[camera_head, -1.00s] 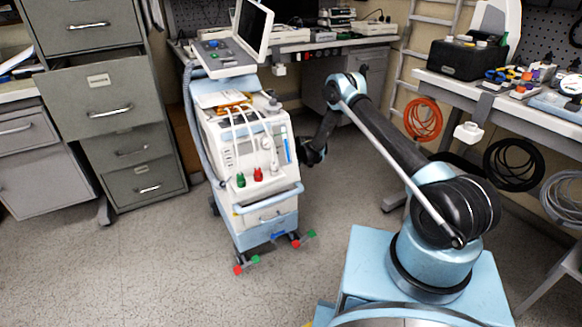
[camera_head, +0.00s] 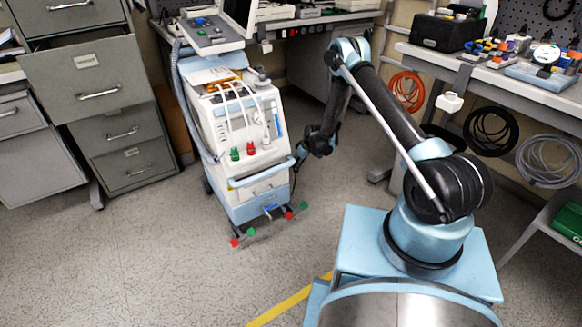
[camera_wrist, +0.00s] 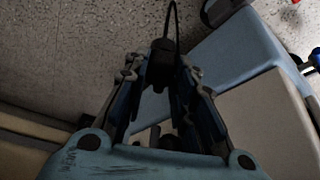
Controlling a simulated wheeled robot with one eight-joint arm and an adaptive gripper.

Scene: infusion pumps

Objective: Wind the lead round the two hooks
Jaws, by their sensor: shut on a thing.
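My gripper (camera_wrist: 161,78) is shut on a black plug-like end (camera_wrist: 161,62) of a thin dark lead (camera_wrist: 171,18), which curves up and away from it in the wrist view. In the head view my gripper (camera_head: 301,152) is low beside the right side of the white and light-blue medical cart (camera_head: 247,180). A thin dark line of the lead (camera_head: 294,178) hangs near the cart's side. The cart's blue and pale side panels (camera_wrist: 235,62) show close to the right of my gripper in the wrist view. I cannot make out the two hooks in either view.
The cart has castors with red and green ends (camera_head: 236,243). Grey filing cabinets (camera_head: 85,85) stand at left. A workbench (camera_head: 440,65) with coiled cables (camera_head: 405,90) below it is at right. The speckled floor in front of the cart is clear.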

